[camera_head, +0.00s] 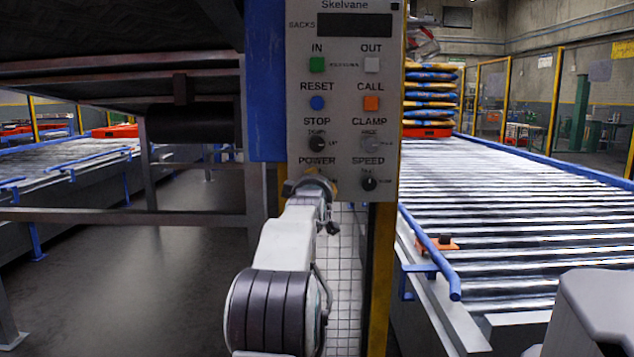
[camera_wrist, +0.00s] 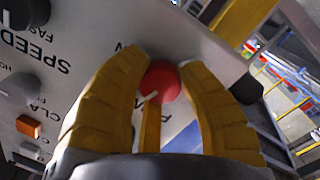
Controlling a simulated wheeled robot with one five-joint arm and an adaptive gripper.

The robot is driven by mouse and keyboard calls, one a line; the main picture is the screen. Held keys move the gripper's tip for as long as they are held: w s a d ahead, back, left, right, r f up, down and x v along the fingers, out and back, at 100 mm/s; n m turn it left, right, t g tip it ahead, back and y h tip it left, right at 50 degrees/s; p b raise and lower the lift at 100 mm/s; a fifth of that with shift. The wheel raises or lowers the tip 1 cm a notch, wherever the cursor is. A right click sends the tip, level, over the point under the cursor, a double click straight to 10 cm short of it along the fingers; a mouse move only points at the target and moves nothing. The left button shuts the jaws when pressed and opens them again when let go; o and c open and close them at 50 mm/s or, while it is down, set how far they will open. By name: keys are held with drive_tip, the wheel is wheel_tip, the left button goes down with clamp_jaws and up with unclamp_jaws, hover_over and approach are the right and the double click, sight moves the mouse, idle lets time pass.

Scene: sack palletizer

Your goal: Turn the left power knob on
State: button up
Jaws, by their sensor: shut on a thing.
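The power knob (camera_wrist: 162,79) is red with a white pointer mark, seen in the wrist view. The yellow fingers of my gripper (camera_wrist: 163,62) are closed around it from both sides. In the head view my gripper (camera_head: 312,187) is at the panel just below the POWER label (camera_head: 317,161) and hides the knob. The grey control panel (camera_head: 343,95) stands upright in the centre. I cannot tell from the pointer whether the knob is on or off.
Right of my gripper is the black speed knob (camera_head: 369,184); above are the stop knob (camera_head: 318,144), the grey clamp knob (camera_head: 370,144) and several buttons. A yellow post (camera_head: 380,285) runs down below the panel. A roller conveyor (camera_head: 500,225) lies to the right.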

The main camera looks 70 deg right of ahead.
drive_tip(key=shift+f+m+p, duration=0.1)
drive_tip(key=shift+m+p, duration=0.4)
drive_tip(key=shift+m, duration=1.5)
drive_tip(key=shift+y, duration=0.3)
drive_tip(key=o, duration=1.2)
drive_tip(key=shift+w+d, duration=0.1)
drive_tip(key=v, duration=1.2)
